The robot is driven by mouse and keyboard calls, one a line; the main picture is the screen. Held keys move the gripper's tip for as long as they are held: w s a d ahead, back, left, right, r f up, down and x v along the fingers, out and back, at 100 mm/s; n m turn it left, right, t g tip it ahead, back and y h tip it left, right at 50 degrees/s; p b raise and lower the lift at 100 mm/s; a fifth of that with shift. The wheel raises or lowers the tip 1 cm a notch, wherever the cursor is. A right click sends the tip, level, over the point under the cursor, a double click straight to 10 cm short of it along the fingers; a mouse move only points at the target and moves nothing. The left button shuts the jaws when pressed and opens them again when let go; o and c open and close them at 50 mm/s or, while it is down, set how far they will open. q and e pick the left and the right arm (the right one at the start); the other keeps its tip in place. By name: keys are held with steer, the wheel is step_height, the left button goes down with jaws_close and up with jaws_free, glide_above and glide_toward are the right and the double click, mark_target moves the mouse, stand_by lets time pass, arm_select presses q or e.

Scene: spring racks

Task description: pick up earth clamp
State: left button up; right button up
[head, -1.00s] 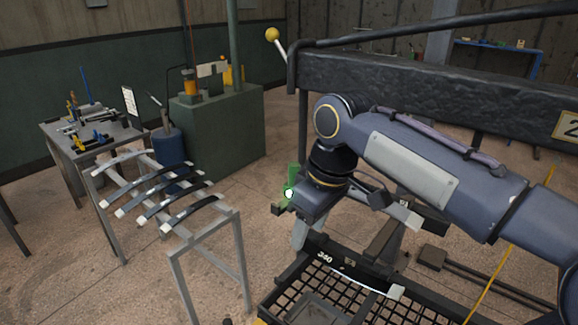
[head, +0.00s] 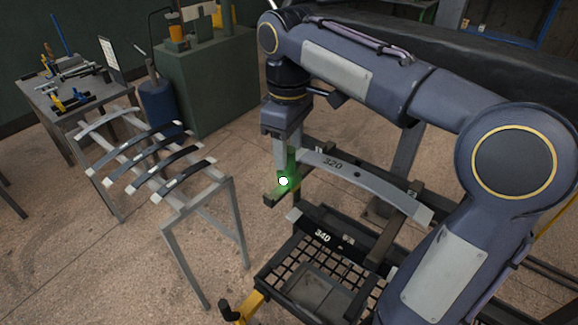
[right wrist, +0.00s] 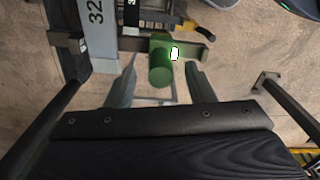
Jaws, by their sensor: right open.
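A green piece with a bright white spot, which I take as the earth clamp (head: 291,165), sits at the left end of a dark bar beside the grey leaf marked 320 (head: 350,172). In the right wrist view the green piece (right wrist: 160,72) looks like a short cylinder. My right gripper (head: 282,160) points down at it in the head view and partly hides it. In the right wrist view my right gripper (right wrist: 161,66) is open, with one finger to each side of the green piece. I cannot tell how deep it is between the fingers. My left gripper is out of view.
A grey rack (head: 228,200) with several curved leaves stands left. A tool table (head: 45,95) and a green cabinet (head: 205,85) are behind. Open floor lies between rack and bar.

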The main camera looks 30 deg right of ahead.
steer(key=shift+f, duration=1.05)
jaws_close()
